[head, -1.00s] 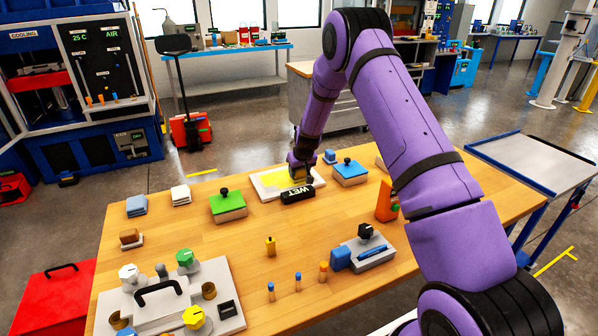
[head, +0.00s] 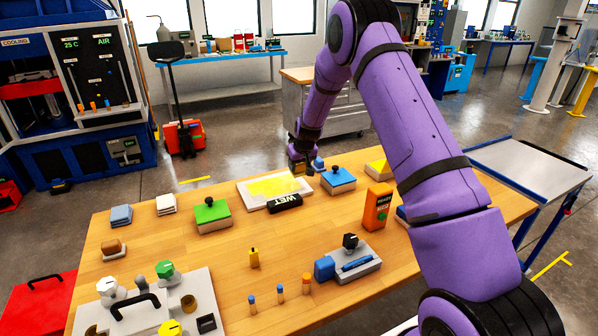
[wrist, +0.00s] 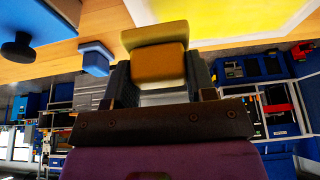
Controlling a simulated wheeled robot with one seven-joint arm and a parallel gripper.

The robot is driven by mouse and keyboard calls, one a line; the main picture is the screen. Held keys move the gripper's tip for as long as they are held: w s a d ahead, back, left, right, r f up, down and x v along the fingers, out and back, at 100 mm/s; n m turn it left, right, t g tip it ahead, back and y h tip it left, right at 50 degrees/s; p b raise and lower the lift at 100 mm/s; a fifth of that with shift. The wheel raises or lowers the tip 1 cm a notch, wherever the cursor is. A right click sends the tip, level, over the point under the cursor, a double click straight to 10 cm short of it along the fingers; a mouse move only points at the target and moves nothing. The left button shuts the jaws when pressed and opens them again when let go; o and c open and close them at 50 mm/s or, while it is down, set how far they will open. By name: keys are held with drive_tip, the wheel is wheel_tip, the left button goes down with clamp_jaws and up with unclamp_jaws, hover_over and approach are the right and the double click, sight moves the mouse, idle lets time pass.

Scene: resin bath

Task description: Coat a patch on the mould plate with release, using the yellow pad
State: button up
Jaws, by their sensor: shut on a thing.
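The mould plate (head: 243,197) is a pale slab at the back middle of the table. A wide, uneven yellow patch (head: 272,186) covers most of its top; the plate's yellow surface also shows in the wrist view (wrist: 240,18). My gripper (head: 301,168) is at the plate's back right corner. It is shut on the yellow pad (wrist: 158,62), a mustard block with a lighter layer, seen between the jaws in the wrist view. There the pad appears beside the plate's pale border; I cannot tell its height. A black WET sign (head: 285,202) stands at the plate's front edge.
A blue-topped block with a black knob (head: 338,180) stands close right of the plate; a small blue block (head: 318,164) is beside my gripper. A green block (head: 211,214) is to the left, an orange box (head: 377,206) to the right.

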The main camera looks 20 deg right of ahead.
drive_tip(key=shift+r, duration=1.75)
